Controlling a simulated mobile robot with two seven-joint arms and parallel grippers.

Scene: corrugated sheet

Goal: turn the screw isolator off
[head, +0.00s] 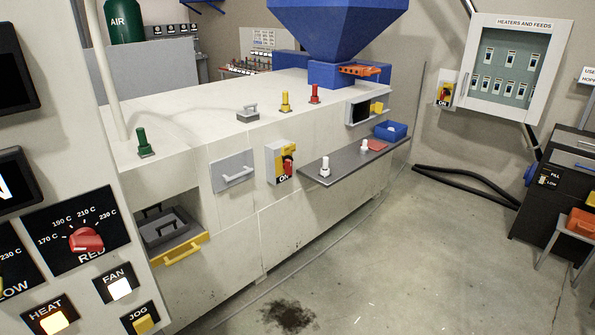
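A rotary isolator (281,161) with a yellow plate and a red handle is on the front of the long white machine. Its handle looks upright and the word ON shows below it. I cannot read a label naming either one as the screw isolator. Neither of my grippers is in view.
A near control panel (50,175) with a red dial and lit buttons fills the left. A grey shelf (345,178) juts from the white machine (240,225) right of its isolator. A black hose (465,182) lies by the back wall. The floor (400,265) in front is open, with a dark stain.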

